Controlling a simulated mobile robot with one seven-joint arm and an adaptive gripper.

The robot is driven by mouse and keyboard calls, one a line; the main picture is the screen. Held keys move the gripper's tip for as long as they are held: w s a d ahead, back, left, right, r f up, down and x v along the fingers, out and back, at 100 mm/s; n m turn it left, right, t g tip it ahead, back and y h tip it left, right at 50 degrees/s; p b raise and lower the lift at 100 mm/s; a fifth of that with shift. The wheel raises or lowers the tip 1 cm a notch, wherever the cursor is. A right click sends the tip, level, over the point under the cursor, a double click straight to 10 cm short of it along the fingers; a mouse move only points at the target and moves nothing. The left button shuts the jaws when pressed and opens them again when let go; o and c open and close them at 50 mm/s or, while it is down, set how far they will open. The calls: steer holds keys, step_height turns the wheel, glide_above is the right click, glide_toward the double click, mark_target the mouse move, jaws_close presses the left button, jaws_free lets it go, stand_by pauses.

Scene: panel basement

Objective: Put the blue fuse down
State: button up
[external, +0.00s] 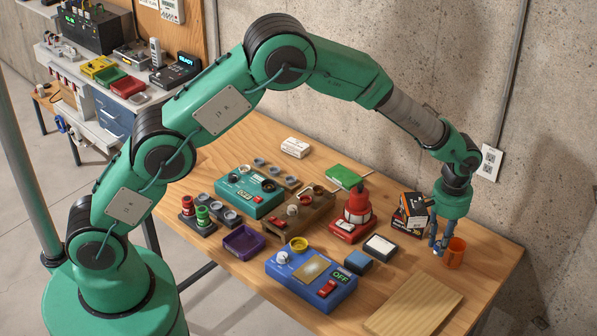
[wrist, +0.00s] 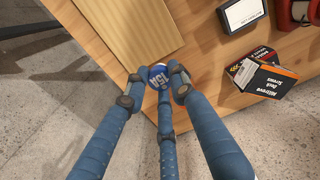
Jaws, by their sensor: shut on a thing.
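The blue fuse (wrist: 157,75), with a white "15A" marking, sits between the fingertips of my gripper (wrist: 155,84) in the wrist view. My gripper is shut on it. In the external view my gripper (external: 438,243) points down over the right part of the wooden table, just left of an orange cup (external: 455,253). The fuse shows there only as a small blue and white patch, mostly hidden by the fingers. I cannot tell whether it touches the table top.
Black printed boxes (external: 412,213) stand just behind my gripper. A pale wooden board (external: 413,308) lies in front. A white-topped black box (external: 380,246), a blue block (external: 358,261) and a red device (external: 352,224) are to the left. Bare table lies around the board.

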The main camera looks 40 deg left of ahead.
step_height(320, 180, down, 9)
steer(key=shift+f, duration=0.1)
steer(key=shift+w, duration=0.1)
stand_by(0.4)
steer(key=shift+w+d+f+p, duration=0.2)
steer(key=shift+w+d, duration=1.3)
steer(key=shift+w, duration=0.7)
steer(key=shift+w+d+f+p, duration=0.15)
steer(key=shift+w+d+f, duration=0.1)
steer(key=shift+w+d, duration=1.65)
steer(key=shift+w+d+f+p, duration=0.2)
steer(key=shift+w+d, duration=0.95)
steer(key=shift+w, duration=1.35)
steer(key=shift+f, duration=1.8)
steer(key=shift+f, duration=0.15)
steer(key=o, duration=0.9)
steer(key=shift+o, duration=0.2)
